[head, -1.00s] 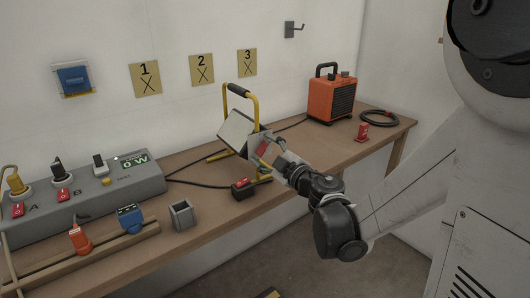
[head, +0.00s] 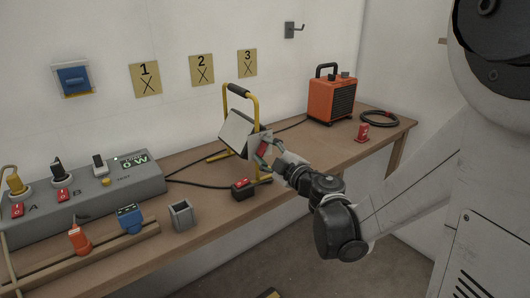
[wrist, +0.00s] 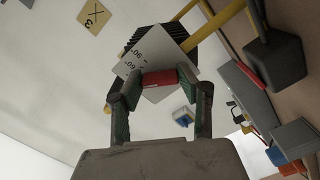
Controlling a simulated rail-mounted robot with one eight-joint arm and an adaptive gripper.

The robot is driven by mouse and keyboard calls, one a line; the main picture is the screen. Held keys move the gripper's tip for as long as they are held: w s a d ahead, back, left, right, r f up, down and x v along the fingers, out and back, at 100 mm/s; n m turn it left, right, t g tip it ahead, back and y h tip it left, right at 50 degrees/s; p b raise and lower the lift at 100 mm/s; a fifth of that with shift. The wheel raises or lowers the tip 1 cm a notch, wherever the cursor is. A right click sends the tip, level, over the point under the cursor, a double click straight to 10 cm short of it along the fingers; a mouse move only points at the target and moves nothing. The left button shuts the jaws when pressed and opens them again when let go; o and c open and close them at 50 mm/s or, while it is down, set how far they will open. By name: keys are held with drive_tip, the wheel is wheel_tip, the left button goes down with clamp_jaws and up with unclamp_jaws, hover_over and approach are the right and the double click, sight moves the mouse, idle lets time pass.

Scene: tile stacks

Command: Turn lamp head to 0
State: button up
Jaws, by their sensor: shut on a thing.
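The work lamp has a yellow tube stand (head: 257,105) on the bench, with a flat pale lamp head (head: 236,134) tilted in it. In the wrist view, a white scale plate (wrist: 135,64) on its side shows marks of 60 and 90; I cannot read a pointer. My gripper (head: 265,149) is at the lamp's right side, shut on a red handle (wrist: 160,78) between its green-padded fingertips. The fingers partly hide the plate.
A red-switched black box (head: 243,189) and a grey open cup (head: 181,215) stand near the bench front. An orange heater (head: 332,98), coiled cable (head: 380,119) and red object (head: 362,132) are to the right. The socket unit (head: 120,190) is left.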

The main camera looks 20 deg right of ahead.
drive_tip(key=n+b, duration=0.1)
drive_tip(key=n, duration=0.5)
drive_tip(key=shift+n, duration=0.3)
idle(0.4)
drive_tip(key=o, duration=1.1)
drive_tip(key=shift+o, duration=0.2)
drive_tip(key=v, duration=1.2)
drive_tip(key=shift+r, duration=0.15)
